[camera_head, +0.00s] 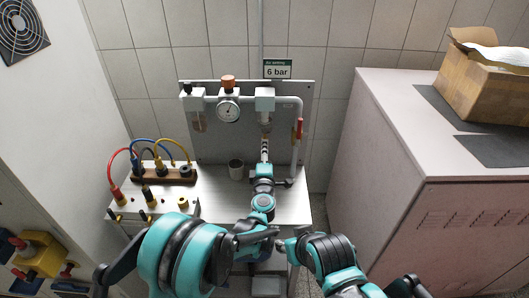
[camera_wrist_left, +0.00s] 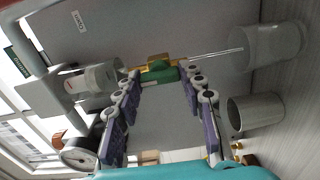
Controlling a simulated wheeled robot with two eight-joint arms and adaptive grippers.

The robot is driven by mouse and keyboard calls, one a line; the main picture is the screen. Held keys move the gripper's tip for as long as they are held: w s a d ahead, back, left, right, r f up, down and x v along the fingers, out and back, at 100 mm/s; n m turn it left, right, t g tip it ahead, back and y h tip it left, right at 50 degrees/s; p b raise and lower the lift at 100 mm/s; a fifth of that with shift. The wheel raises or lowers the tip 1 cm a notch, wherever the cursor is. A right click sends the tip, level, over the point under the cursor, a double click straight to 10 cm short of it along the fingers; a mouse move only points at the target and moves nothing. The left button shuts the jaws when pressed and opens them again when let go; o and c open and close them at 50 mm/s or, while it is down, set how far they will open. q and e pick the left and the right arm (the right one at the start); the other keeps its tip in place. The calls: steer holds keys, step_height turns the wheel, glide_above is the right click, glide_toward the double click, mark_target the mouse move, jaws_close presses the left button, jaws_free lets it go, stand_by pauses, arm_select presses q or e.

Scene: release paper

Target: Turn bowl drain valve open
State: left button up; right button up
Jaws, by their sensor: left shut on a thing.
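The clear filter bowl (camera_wrist_left: 92,80) hangs from its housing, which shows in the head view (camera_head: 265,102). At the bowl's lower end, the drain valve (camera_wrist_left: 158,72) has a green part and brass-coloured fittings. My left gripper (camera_wrist_left: 162,78) has its purple-padded fingers on both sides of the green part and is shut on it. In the head view my left gripper (camera_head: 265,148) reaches up below the bowl and hides the valve. A thin clear line runs from the valve to a translucent beaker (camera_wrist_left: 266,46); I cannot tell whether it is tube or water.
A grey cup (camera_head: 236,168) stands on the bench left of my left gripper. A gauge (camera_head: 228,111) and a red-handled valve (camera_head: 299,127) are on the pipework. A terminal block with coloured cables (camera_head: 163,175) is at left; a pink cabinet (camera_head: 385,150) is at right.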

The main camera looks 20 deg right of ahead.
arm_select(q)
steer(key=o, duration=1.2)
steer(key=shift+d, duration=0.1)
steer(key=shift+c, duration=0.2)
steer(key=v, duration=0.7)
steer(key=shift+s, duration=0.3)
